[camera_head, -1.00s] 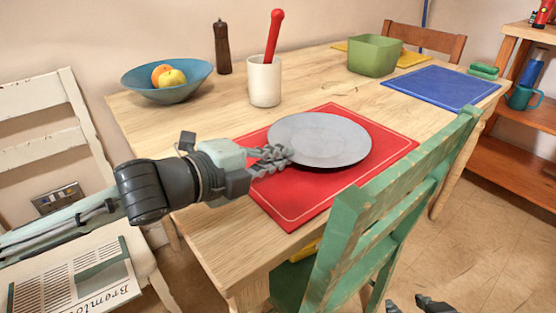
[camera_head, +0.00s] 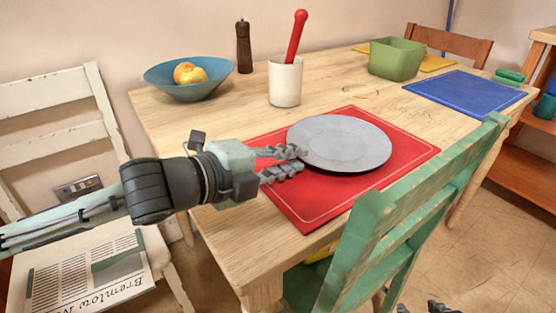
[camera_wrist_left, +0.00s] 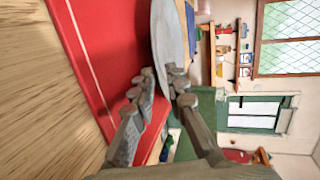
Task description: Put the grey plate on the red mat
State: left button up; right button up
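The grey plate (camera_head: 345,143) lies flat over the red mat (camera_head: 318,205), near its middle, with a thin dark shadow under its front rim. Its edge shows in the left wrist view (camera_wrist_left: 168,30), beside the red mat (camera_wrist_left: 92,58). My left gripper (camera_head: 300,160) is at the plate's left rim with its fingers spread apart, one by the rim and one lower over the mat. In the left wrist view the fingertips (camera_wrist_left: 161,77) are apart, close to the plate's edge. Only the dark fingertips of my right gripper (camera_head: 422,308) show, separated, at the bottom edge.
A green chair (camera_head: 410,205) stands close to the mat's front right. A white cup (camera_head: 285,82) with a red-handled tool, a blue fruit bowl (camera_head: 188,82) and a pepper mill (camera_head: 244,48) stand behind. A green bin (camera_head: 396,58) and blue mat (camera_head: 463,92) are further right.

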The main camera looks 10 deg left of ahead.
pick_arm(q)
jog(key=p+v, duration=0.1)
jog(key=v, duration=0.2)
jog(key=shift+s+a+r, duration=0.2)
jog(key=p+v, duration=0.1)
jog(key=p, duration=0.3)
jog(key=shift+s+a+r+p, duration=0.1)
jog(key=shift+s+a+p, duration=0.15)
jog(key=shift+s+p, duration=0.15)
pick_arm(e)
jog(key=s+d+f+g+h, duration=0.1)
jog(key=s+d+f+g, duration=0.2)
jog(key=f, duration=0.3)
jog(key=s+d+f+m+g+h, duration=0.1)
jog(key=s+d+f+g, duration=0.2)
jog(key=f, duration=0.3)
jog(key=shift+s+d+f, duration=0.35)
jog(key=shift+s+d, duration=0.25)
